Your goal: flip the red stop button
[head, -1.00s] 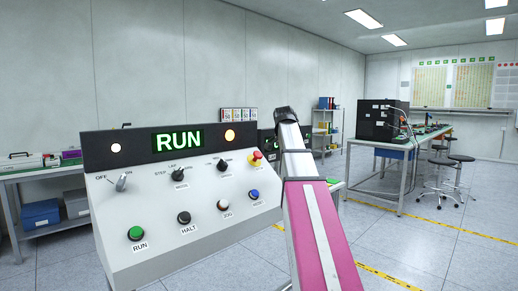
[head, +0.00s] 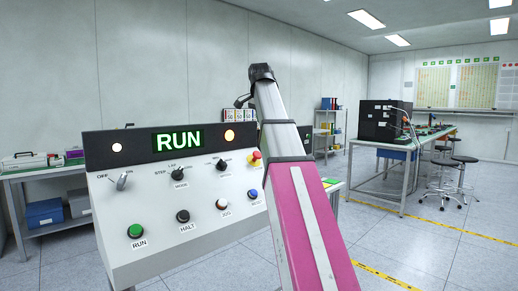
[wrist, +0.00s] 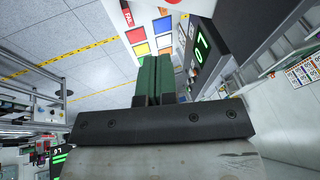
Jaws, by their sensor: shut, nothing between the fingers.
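The red stop button (head: 254,155) is a red mushroom cap on a yellow base at the right end of the sloped control panel (head: 150,205). My arm passes close by its right side in the head view. My gripper (head: 242,101) shows there as a small dark shape above the panel's top edge, up and left of the button and apart from it. In the wrist view its green fingers (wrist: 156,72) are together and hold nothing. I cannot make out the red button in the wrist view.
The panel's display (head: 178,141) reads RUN in green. Beside the button are a black selector knob (head: 222,165), a blue button (head: 253,194) and a white JOG button (head: 222,203). Green RUN (head: 135,231) and black HALT (head: 183,216) buttons sit lower left.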

